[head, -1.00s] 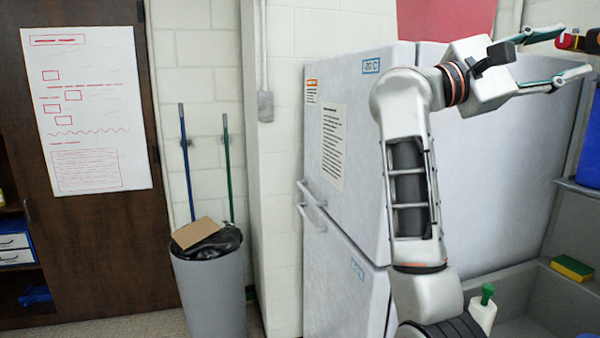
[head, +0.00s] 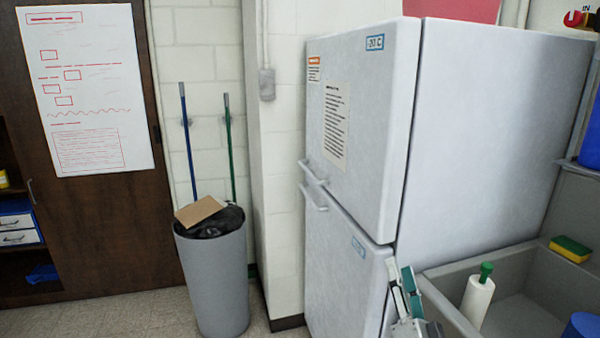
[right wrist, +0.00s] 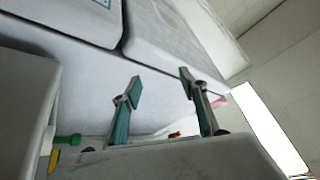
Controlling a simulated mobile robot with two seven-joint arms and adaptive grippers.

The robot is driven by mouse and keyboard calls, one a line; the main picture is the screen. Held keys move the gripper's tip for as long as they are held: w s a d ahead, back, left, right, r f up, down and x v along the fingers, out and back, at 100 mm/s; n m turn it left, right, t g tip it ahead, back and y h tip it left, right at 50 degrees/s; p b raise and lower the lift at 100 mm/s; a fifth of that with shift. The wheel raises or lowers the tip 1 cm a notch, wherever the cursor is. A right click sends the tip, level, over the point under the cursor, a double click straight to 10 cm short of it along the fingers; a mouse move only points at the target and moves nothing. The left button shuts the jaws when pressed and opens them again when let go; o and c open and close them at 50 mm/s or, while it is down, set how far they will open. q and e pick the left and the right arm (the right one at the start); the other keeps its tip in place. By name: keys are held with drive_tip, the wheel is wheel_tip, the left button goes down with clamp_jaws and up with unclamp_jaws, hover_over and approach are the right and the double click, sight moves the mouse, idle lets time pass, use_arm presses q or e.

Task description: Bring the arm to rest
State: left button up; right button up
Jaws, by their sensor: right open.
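My right gripper (head: 402,288) is low in the head view, at the bottom edge, in front of the fridge's lower right side and beside the grey sink. In the right wrist view its two green-padded fingers (right wrist: 160,88) stand apart with nothing between them. The white fridge (head: 360,130) stands behind the gripper; its side also shows in the right wrist view (right wrist: 80,75). I cannot tell whether the fingers touch it. Most of my right arm is out of the head view. My left gripper is not in view.
The grey sink (head: 445,298) is at the lower right, with a white bottle with a green top (head: 478,298) in it and a yellow-green sponge (head: 570,249) on its back ledge. A grey bin (head: 214,280) stands left of the fridge. Floor (head: 120,318) shows at the lower left.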

drive_tip(key=s+f+n+g, duration=0.3)
drive_tip(key=s+f, duration=0.3)
drive_tip(key=f, duration=0.4)
drive_tip(key=s+a+f+n+g+y, duration=0.1)
drive_tip(key=s+f+n+g, duration=0.2)
drive_tip(key=s+f, duration=0.3)
drive_tip(key=s+f+n+g+y, duration=0.1)
drive_tip(key=s+f+n+g, duration=0.2)
drive_tip(key=f, duration=1.1)
drive_tip(key=s+n, duration=0.1)
drive_tip(key=s, duration=0.2)
drive_tip(key=shift+s+a+g, duration=0.25)
drive_tip(key=shift+g, duration=0.15)
drive_tip(key=s+f+n+g, duration=0.1)
drive_tip(key=s+f, duration=0.1)
drive_tip(key=s, duration=0.1)
drive_tip(key=s+d+f+n+g, duration=0.1)
drive_tip(key=s+f, duration=0.2)
drive_tip(key=s+f+g, duration=0.1)
drive_tip(key=s+f, duration=0.1)
drive_tip(key=s, duration=0.1)
drive_tip(key=shift+s+d+f+n, duration=0.15)
drive_tip(key=shift+s+f+n, duration=0.05)
drive_tip(key=shift+s+n, duration=0.2)
drive_tip(key=shift+c, duration=0.4)
